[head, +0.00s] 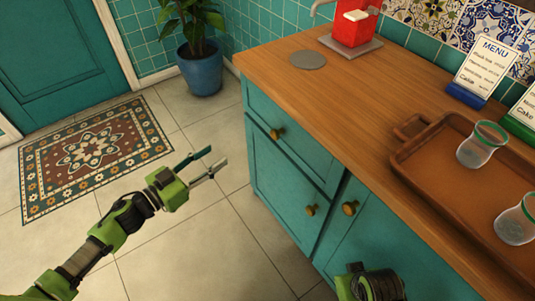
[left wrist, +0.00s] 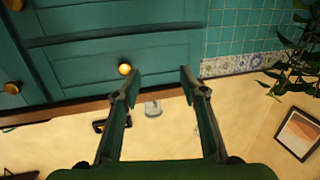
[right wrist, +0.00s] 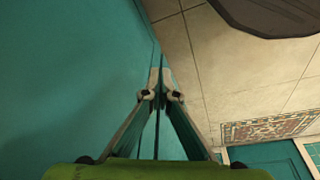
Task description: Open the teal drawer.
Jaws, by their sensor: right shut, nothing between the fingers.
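The teal drawer (head: 290,138) is at the top of the teal cabinet, just under the wooden worktop, and looks shut. Its round brass knob (head: 277,133) is on the front; in the left wrist view the knob (left wrist: 124,69) shows left of the fingers. My left gripper (head: 217,157) is open and empty, in the air in front of the cabinet, apart from the knob. Its spread fingers (left wrist: 160,76) show in the left wrist view. My right gripper (right wrist: 161,82) is shut and empty beside a teal cabinet surface. In the head view its fingers are hidden.
Two more brass knobs (head: 311,210) (head: 350,208) sit lower on the cabinet. A potted plant (head: 200,72) stands behind. The tiled floor in front is free.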

